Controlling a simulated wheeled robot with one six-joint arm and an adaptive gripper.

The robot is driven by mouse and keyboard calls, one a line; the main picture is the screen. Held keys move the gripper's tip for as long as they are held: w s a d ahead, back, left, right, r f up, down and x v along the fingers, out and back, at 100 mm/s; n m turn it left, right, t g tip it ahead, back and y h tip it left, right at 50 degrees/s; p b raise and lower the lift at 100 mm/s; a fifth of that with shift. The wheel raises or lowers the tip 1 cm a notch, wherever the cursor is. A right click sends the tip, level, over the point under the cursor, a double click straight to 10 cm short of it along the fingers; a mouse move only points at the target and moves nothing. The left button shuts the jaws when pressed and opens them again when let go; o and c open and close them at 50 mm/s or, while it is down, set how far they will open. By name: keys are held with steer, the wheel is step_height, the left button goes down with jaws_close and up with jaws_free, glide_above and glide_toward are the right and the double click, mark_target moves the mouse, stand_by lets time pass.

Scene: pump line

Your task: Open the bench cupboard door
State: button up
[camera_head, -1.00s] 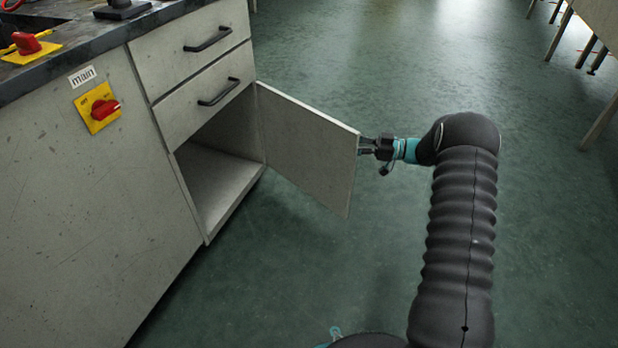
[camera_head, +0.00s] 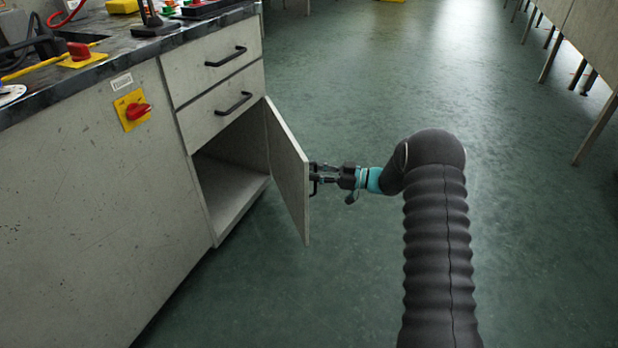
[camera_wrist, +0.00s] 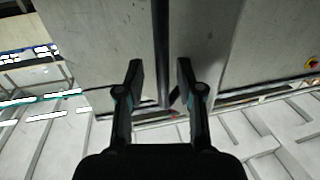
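The bench cupboard door (camera_head: 287,165) stands partly open, hinged on the far side of the opening, its inner face towards the head camera. Its dark bar handle (camera_head: 314,179) is on the outer face near the free edge. My gripper (camera_head: 318,178) is at that handle, on the door's outer side. In the wrist view the handle bar (camera_wrist: 161,50) runs between my two fingers (camera_wrist: 160,75), which stand apart with gaps on both sides. The cupboard interior (camera_head: 225,185) shows empty where visible.
Two closed drawers with black handles (camera_head: 226,57) sit above the cupboard. A red knob on a yellow plate (camera_head: 133,110) is on the bench front to the left. Several items stand on the dark benchtop (camera_head: 120,65). Green floor (camera_head: 350,90) is clear to the right; tables stand far right.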

steer(key=shift+s+a, duration=0.2)
steer(key=shift+a, duration=0.15)
steer(key=w+d+b, duration=0.1)
steer(key=w+d, duration=0.1)
steer(key=d, duration=1.3)
steer(key=shift+d, duration=0.4)
stand_by(1.2)
